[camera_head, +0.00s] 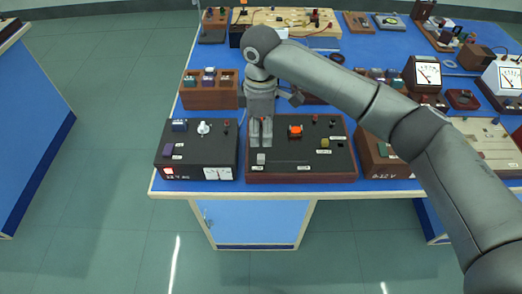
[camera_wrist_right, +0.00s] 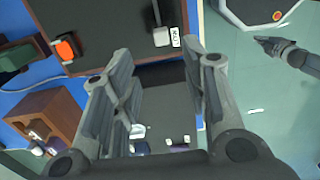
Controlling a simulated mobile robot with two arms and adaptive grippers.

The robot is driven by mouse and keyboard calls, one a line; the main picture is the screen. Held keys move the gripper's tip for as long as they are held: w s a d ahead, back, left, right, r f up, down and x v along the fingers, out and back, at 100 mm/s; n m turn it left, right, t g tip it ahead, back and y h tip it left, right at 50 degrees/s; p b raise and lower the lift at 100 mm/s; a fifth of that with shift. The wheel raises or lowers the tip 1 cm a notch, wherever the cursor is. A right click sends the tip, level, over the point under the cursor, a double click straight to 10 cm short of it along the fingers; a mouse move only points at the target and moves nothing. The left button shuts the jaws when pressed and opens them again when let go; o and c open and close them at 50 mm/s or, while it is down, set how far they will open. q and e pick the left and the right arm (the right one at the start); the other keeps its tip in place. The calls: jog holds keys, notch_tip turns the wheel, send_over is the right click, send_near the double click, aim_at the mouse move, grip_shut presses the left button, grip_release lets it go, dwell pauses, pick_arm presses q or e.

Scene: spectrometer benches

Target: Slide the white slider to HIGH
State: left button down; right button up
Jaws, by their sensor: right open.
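The white slider (camera_head: 261,158) sits at the left end of a thin slot on the front of a dark panel with a wooden rim (camera_head: 300,177). It also shows at the top of the right wrist view (camera_wrist_right: 161,38), beside a small white label too small to read surely. My right gripper (camera_head: 261,143) points down over the panel, just behind the slider in the head view. Its fingers (camera_wrist_right: 163,95) are apart with nothing between them. I cannot tell whether they touch the panel. A grey arm end, apparently my left gripper (camera_wrist_right: 268,43), shows small at the wrist view's upper right; its jaws are unclear.
An orange-red switch (camera_head: 295,131) and a yellowish knob (camera_head: 324,142) stand on the same panel. A black power box (camera_head: 200,152) is close on the left. A brown box (camera_head: 380,165) stands on the right. The floor in front of the bench is clear.

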aim_at(261, 156)
notch_tip(261, 156, down, 10)
jog(key=shift+s+f+p, duration=0.1)
jog(key=shift+f+p, duration=0.1)
jog(key=shift+p, duration=0.45)
grip_shut()
